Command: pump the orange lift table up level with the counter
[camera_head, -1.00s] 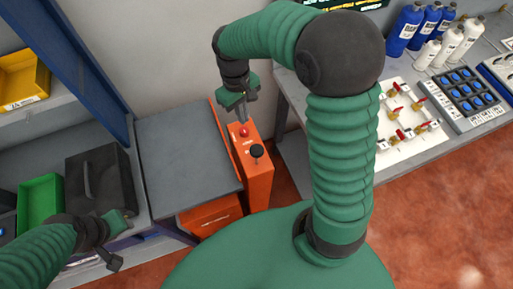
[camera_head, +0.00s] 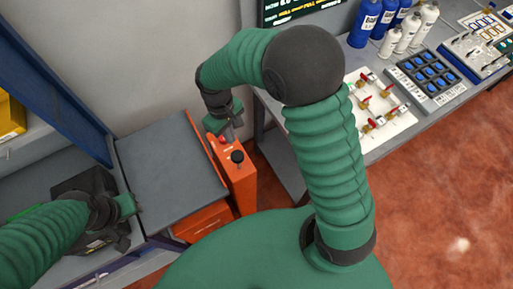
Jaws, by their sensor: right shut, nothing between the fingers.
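The orange lift table has a flat grey top (camera_head: 172,172) and an orange body below it. Its orange upright column (camera_head: 240,185) stands at the top's right side and carries a black knob (camera_head: 237,157) and a red button (camera_head: 222,140). My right gripper (camera_head: 231,138) is shut and empty, its fingertips right by the red button; I cannot tell whether they touch it. My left gripper (camera_head: 134,207) is by the lift table's left edge, over the shelf side; its jaw state is unclear. The grey counter (camera_head: 385,143) stands to the right.
The counter holds bottles (camera_head: 366,22), a white valve board (camera_head: 375,110) and a blue-button panel (camera_head: 430,76). A black case (camera_head: 85,185) lies on the left shelf, partly behind my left arm. A blue post (camera_head: 60,85) rises at left. Red floor is open at right.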

